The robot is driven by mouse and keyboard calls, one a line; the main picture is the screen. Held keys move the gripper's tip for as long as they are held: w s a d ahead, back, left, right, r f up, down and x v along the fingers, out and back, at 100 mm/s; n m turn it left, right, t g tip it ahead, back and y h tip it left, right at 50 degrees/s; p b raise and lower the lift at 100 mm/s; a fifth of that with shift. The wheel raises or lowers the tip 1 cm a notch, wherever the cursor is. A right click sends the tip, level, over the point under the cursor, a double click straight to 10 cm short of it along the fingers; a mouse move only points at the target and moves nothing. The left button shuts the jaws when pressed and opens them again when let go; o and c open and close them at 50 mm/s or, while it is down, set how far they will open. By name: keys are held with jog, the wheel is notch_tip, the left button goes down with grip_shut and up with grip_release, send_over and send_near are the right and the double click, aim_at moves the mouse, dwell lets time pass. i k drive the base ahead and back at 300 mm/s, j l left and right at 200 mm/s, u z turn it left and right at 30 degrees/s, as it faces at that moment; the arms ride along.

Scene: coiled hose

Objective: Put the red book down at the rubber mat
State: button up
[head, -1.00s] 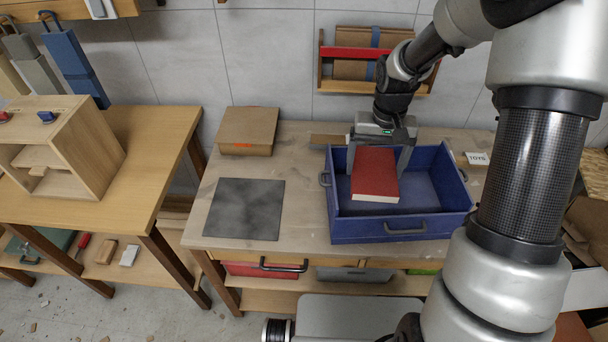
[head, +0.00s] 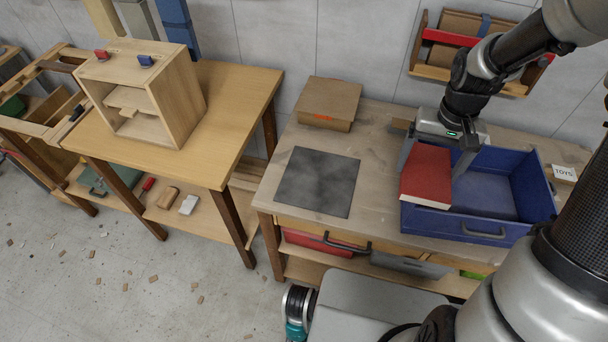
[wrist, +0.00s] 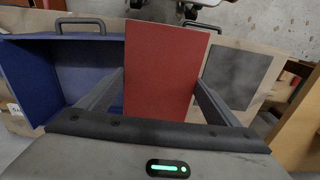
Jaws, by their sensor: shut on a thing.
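The red book (head: 427,176) is held flat between the two fingers of my gripper (head: 437,165), which is shut on it. In the head view the book overlaps the left wall of the blue toy box, and its exact height above the box is hard to tell. In the wrist view the red book (wrist: 164,72) lies between the fingers, with the blue box to its left and the mat to its right. The rubber mat (head: 318,181) is a dark grey square lying flat on the workbench, left of the book. The mat is bare.
The blue box (head: 486,230) stands open on the bench (head: 383,140) at the right. A cardboard box (head: 327,104) sits behind the mat. A wooden table (head: 230,110) with a small shelf cabinet (head: 140,95) stands to the left. Bench surface between mat and blue box is clear.

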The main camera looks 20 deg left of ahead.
aim_at(319, 179)
jog(key=j, duration=1.8)
